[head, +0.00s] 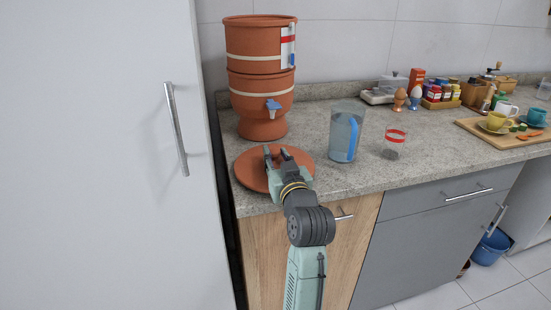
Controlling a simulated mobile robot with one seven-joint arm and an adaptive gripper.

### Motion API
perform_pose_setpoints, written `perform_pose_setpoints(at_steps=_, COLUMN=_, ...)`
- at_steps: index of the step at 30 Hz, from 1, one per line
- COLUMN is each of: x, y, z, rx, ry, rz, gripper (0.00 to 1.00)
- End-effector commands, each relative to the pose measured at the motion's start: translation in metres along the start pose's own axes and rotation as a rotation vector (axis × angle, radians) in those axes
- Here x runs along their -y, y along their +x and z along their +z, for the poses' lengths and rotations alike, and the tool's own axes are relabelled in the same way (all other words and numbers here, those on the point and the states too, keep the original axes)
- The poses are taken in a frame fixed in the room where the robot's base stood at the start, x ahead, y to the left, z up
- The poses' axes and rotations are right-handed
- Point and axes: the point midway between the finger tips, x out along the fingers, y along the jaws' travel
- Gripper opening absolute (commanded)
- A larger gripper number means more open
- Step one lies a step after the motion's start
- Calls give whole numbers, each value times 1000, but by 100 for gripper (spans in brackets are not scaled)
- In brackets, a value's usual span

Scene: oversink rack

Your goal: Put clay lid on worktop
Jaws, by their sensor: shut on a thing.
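The clay lid (248,172) is a round terracotta disc at the left front of the speckled grey worktop (355,180). My gripper (277,152) is over the lid and shut on it, seemingly at its middle. The fingers hide the part that they hold. The lid looks level and very close to the worktop; I cannot tell if it touches. A clay water filter (262,80) with a blue tap stands behind the lid, with its top uncovered.
A water jug (346,133) with a blue handle stands right of the lid, and a red-banded glass (395,143) beyond it. A tall white door (95,150) is close on the left. A board (510,134) with cups and several jars fill the far right.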

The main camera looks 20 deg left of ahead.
Motion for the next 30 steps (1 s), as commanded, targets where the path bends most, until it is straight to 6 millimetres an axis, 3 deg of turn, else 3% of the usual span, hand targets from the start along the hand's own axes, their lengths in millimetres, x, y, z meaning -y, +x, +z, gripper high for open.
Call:
perform_pose_setpoints(at_steps=7, x=0, y=0, z=3, rx=-3, ry=0, rz=0, gripper=0)
perform_pose_setpoints(at_steps=8, x=0, y=0, z=3, rx=-1, ry=0, rz=0, gripper=28)
perform_pose_setpoints(at_steps=16, x=0, y=0, z=2, rx=-1, ry=0, rz=0, gripper=46)
perform_pose_setpoints(at_steps=27, x=1, y=0, z=4, rx=-2, ry=0, rz=-2, gripper=47)
perform_pose_setpoints(at_steps=30, x=0, y=-10, z=4, rx=-3, ry=0, rz=1, gripper=47)
